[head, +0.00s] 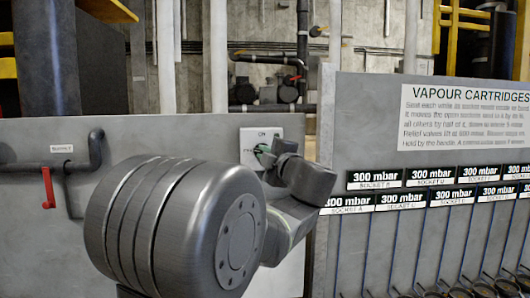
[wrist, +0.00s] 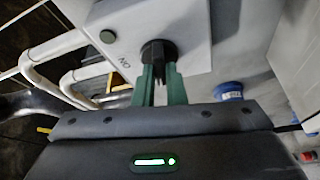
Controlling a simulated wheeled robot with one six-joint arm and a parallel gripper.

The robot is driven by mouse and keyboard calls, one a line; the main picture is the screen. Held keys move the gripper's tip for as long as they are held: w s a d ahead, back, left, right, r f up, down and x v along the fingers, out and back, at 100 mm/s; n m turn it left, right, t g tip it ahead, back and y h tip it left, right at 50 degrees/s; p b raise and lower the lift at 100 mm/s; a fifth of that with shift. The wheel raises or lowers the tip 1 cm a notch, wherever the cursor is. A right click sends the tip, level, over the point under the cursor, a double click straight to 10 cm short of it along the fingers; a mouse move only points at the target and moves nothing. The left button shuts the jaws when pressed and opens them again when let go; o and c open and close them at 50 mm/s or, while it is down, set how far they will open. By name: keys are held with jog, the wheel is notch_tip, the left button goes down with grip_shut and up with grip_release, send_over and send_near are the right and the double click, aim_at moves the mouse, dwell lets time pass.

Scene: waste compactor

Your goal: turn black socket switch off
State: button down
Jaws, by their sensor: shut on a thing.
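The black socket switch (wrist: 158,50) is a round knob with a narrow grip on a white switch plate (wrist: 190,22), with an "ON" label beside it. My gripper (wrist: 161,72) has its green fingers at the knob, one on each side of the narrow grip, shut on it. In the head view the white plate (head: 247,134) is mounted on the grey panel and also shows "ON" lettering. There my gripper (head: 262,151) reaches the plate, and my arm hides its lower part and the knob. The knob's exact angle is hard to tell.
A red-handled lever (head: 48,188) hangs from a dark pipe at the left of the grey panel. A "Vapour Cartridges" sign (head: 465,117) and rows of "300 mbar" labels (head: 375,179) are on the right-hand panel. Pale pipes (wrist: 55,48) run left of the plate in the wrist view.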

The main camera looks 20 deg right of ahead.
jog(key=shift+n+g+p, duration=0.45)
jog(key=shift+n+g, duration=0.05)
jog(key=shift+n, duration=0.8)
jog(key=c, duration=1.5)
grip_release()
jog(key=s, duration=0.4)
jog(key=s+d+b, duration=0.1)
jog(key=s, duration=0.4)
jog(key=s+d+b, duration=0.1)
jog(key=s, duration=0.3)
jog(key=shift+s, duration=0.35)
